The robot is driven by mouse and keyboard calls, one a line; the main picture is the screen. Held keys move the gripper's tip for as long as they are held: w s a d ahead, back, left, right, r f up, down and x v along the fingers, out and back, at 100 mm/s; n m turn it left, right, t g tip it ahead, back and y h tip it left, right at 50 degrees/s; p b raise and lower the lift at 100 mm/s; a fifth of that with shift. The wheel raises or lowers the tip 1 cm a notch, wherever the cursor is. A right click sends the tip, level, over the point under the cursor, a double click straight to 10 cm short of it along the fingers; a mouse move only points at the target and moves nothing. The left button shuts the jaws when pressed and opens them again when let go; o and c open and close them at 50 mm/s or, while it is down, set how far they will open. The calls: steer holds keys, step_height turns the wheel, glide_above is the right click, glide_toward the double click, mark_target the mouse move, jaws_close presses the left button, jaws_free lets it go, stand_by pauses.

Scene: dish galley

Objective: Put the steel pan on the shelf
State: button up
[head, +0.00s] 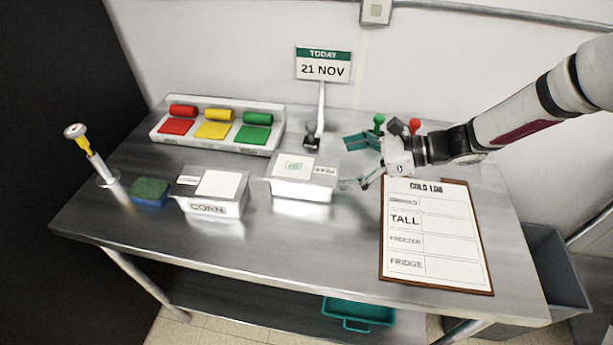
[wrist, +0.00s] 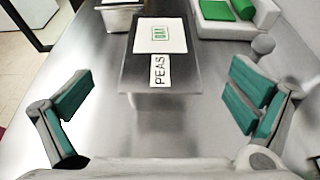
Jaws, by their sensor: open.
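A steel pan (head: 300,192) stands on the steel table, with a white card bearing a green picture on top. In the wrist view this pan (wrist: 150,75) lies ahead, and its near end tab reads PEAS. A second steel pan (head: 205,207) labelled CORN stands to its left. My gripper (head: 352,163) is open and empty just right of the PEAS pan. In the wrist view its teal-padded fingers (wrist: 162,100) are spread wide, either side of the pan's near end. A lower shelf (head: 235,308) shows under the table top, partly hidden.
A white rack (head: 210,143) with red, yellow and green blocks stands at the back left. A date sign (head: 323,67) stands behind the PEAS pan. A clipboard (head: 433,235) lies at right. A sponge (head: 150,190) and a thermometer stand (head: 92,155) are at left. A teal bin (head: 358,312) sits low in front.

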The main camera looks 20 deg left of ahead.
mark_target(307, 168)
steer(key=p+x, duration=0.1)
steer(key=x, duration=0.8)
steer(key=c, duration=1.9)
steer(key=shift+r, duration=0.15)
